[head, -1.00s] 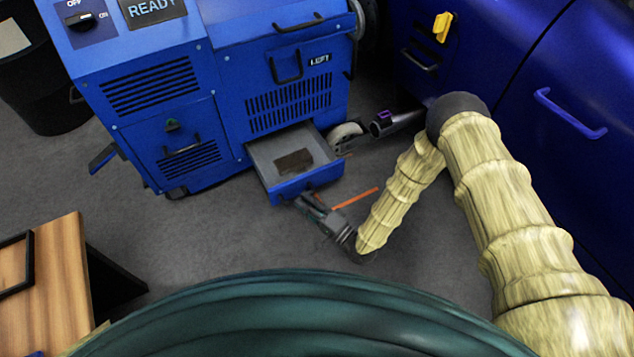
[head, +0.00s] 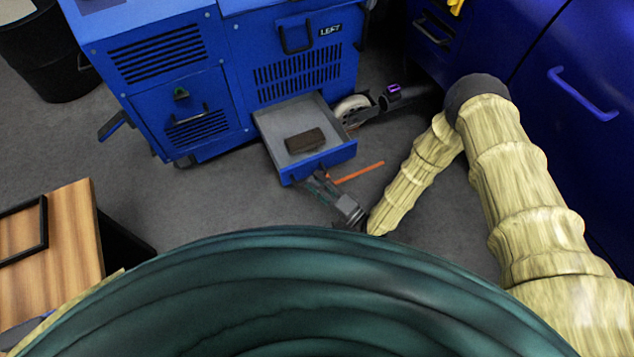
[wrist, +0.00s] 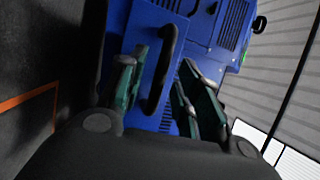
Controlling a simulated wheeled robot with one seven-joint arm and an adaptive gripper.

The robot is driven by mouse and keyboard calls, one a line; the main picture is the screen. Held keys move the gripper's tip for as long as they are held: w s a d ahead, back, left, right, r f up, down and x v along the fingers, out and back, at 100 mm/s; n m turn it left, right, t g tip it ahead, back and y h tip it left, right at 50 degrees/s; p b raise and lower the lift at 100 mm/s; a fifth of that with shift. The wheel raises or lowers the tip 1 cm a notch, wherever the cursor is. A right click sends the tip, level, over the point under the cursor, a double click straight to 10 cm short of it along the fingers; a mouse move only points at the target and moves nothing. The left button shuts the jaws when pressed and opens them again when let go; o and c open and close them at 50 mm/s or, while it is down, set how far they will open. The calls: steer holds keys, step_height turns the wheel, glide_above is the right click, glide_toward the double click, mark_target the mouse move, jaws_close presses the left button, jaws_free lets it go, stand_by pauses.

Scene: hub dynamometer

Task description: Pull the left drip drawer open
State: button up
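The left drip drawer (head: 319,165) is pulled out low from the blue cabinet, below the panel marked LEFT. Its grey tray (head: 280,128) is visible and holds a dark brown block (head: 305,141). My gripper (head: 322,184) is at the drawer front, low near the floor. In the wrist view its fingers (wrist: 160,80) are spread, one on each side of the black bar handle (wrist: 161,70). Gaps show between the handle and both fingers there. In the head view the handle is mostly hidden by the gripper.
An orange strip (head: 357,172) lies on the floor right of my gripper. A blue car body (head: 570,150) stands at the right. A wooden table (head: 60,240) is at the lower left. Grey floor left of the drawer is clear.

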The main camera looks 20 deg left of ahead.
steer(key=v, duration=1.2)
stand_by(0.6)
